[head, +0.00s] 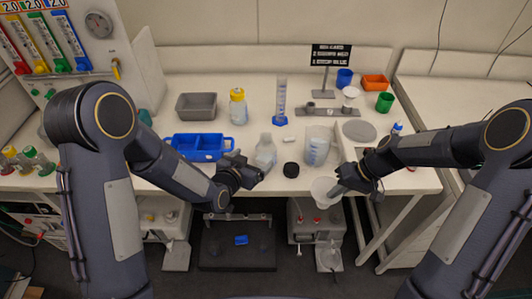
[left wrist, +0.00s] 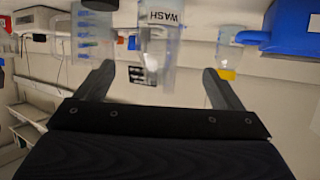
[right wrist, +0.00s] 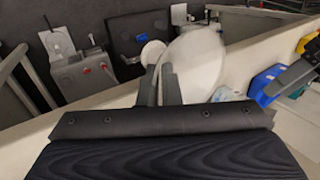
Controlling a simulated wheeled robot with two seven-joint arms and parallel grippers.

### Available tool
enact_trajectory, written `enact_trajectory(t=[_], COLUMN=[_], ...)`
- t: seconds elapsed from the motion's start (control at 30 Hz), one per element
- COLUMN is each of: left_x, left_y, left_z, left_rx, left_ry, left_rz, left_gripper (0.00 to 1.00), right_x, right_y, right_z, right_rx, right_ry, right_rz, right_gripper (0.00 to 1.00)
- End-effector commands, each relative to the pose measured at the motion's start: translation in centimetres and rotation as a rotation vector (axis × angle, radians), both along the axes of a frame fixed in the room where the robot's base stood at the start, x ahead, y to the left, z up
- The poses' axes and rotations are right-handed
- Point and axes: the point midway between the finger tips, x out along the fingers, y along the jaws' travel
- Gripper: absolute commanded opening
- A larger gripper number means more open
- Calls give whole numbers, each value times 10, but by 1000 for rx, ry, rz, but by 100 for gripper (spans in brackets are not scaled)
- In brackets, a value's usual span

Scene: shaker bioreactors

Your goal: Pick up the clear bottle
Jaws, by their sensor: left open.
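The clear bottle (head: 265,150) stands on the white bench near its front edge. In the left wrist view the bottle (left wrist: 160,45), with a WASH label, shows between and beyond the fingers. My left gripper (head: 260,168) is open just in front of it; its two fingers (left wrist: 160,80) are spread wide with nothing held. Whether they touch the bottle cannot be told. My right gripper (head: 343,189) is shut on the wall of a white cup (head: 325,192), held at the bench's front edge. The cup (right wrist: 198,60) also shows beside the right fingers (right wrist: 162,82).
A blue tray (head: 200,157) is left of the bottle. A black cap (head: 291,170) and a clear beaker (head: 317,146) are close on its right.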

Motion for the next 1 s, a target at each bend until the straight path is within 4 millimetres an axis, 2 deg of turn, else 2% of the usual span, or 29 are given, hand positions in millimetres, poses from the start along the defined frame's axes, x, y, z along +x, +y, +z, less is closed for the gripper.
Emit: enact_trajectory(t=[0.3,0.57,0.83,1.0], left_x=[42,59,91,97], left_y=[-23,-31,-47,-50], left_z=[-21,-29,-45,-47], left_rx=[-1,-1,-2,-1], left_ry=[-6,-4,-5,-3], left_rz=[-2,-1,-1,-1], left_gripper=[89,89,89,89], right_x=[0,0,0,0], right_y=[0,0,0,0], right_z=[0,0,0,0], right_rx=[0,0,0,0], right_ry=[0,0,0,0], right_rz=[0,0,0,0], right_gripper=[0,0,0,0])
